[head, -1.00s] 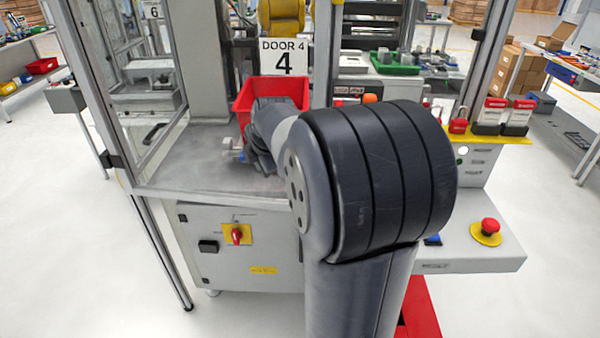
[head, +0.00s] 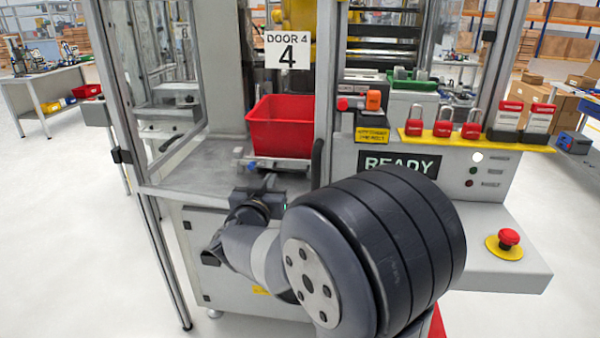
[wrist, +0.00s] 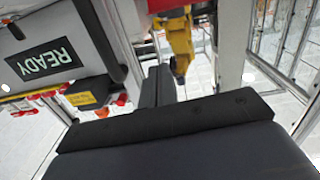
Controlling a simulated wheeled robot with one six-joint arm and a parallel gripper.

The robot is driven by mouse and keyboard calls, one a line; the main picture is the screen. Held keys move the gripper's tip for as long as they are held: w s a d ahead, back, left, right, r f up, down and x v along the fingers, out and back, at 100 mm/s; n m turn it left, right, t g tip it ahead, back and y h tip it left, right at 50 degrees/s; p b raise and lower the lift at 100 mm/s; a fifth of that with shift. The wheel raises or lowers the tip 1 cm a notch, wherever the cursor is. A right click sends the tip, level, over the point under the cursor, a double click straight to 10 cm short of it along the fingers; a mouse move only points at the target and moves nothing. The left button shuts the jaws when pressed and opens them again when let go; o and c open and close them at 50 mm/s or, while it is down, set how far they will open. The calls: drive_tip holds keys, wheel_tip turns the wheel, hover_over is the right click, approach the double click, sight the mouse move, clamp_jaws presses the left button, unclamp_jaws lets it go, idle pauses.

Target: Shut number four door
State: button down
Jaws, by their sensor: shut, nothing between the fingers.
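The white DOOR 4 sign (head: 288,50) hangs over the bay of a grey machine in the head view. A glazed, framed panel (head: 165,90) stands at the bay's left, slanting back. A black handle (head: 318,160) sits by the grey post at the bay's right.
A red bin (head: 281,125) stands in the bay, behind a small grey fixture (head: 275,164). To the right are a READY display (head: 400,164), red padlocks (head: 443,123) on a yellow ledge, and a red emergency button (head: 508,238) on a jutting shelf.

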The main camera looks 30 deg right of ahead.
drive_tip(key=s+m, duration=0.1)
drive_tip(key=p, duration=0.1)
approach(294, 154)
drive_tip(key=shift+h, duration=0.4)
drive_tip(key=x, duration=0.6)
drive_tip(key=shift+w+d+f, duration=0.1)
drive_tip(key=shift+w+f, duration=0.1)
drive_tip(key=shift+w, duration=0.25)
